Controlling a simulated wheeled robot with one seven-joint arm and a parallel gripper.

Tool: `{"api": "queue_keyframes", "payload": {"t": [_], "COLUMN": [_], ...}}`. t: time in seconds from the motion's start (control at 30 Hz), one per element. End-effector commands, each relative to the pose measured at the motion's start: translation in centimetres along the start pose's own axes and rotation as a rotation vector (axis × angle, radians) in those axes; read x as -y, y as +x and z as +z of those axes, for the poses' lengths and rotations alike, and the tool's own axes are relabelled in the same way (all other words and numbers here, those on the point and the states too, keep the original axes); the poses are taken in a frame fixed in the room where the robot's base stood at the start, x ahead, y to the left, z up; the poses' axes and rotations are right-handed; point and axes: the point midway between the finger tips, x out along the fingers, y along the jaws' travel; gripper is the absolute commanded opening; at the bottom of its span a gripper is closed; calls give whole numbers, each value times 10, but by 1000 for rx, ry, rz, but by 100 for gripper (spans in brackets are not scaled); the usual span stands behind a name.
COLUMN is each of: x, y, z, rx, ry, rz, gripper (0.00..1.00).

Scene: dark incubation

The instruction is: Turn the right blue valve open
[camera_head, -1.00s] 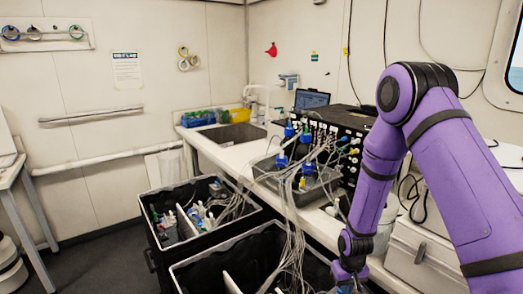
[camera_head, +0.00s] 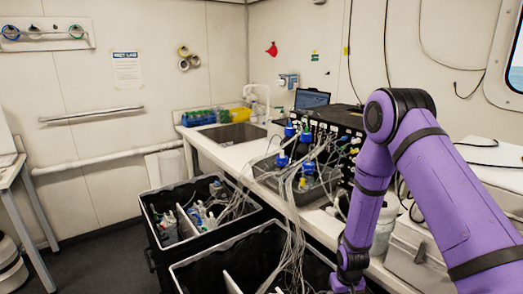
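Several blue-topped fittings (camera_head: 290,130) stand in and around a grey tray on the counter, with many thin tubes running from them. Another blue piece (camera_head: 281,160) is at the tray's left, and one more (camera_head: 308,168) is to its right. They are too small to tell which is the right blue valve or how it is turned. My purple arm comes in from the right and bends down in front of the counter. Its wrist is at the bottom edge, right of the black bins, and my gripper is below the picture.
A black instrument box (camera_head: 345,120) with cables stands behind the tray. Two black bins (camera_head: 205,238) with bottles and tubes stand in front of the counter. Tubes hang between tray and bins. A sink (camera_head: 232,135) is at the left. A grey case (camera_head: 418,258) is at right.

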Motion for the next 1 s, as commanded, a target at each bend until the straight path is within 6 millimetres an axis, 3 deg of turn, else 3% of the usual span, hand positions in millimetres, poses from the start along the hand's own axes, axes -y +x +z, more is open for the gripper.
{"api": "queue_keyframes", "payload": {"t": [1.0], "x": [-4], "y": [0], "z": [-8], "rx": [-1], "ry": [0], "rz": [0], "gripper": [0]}}
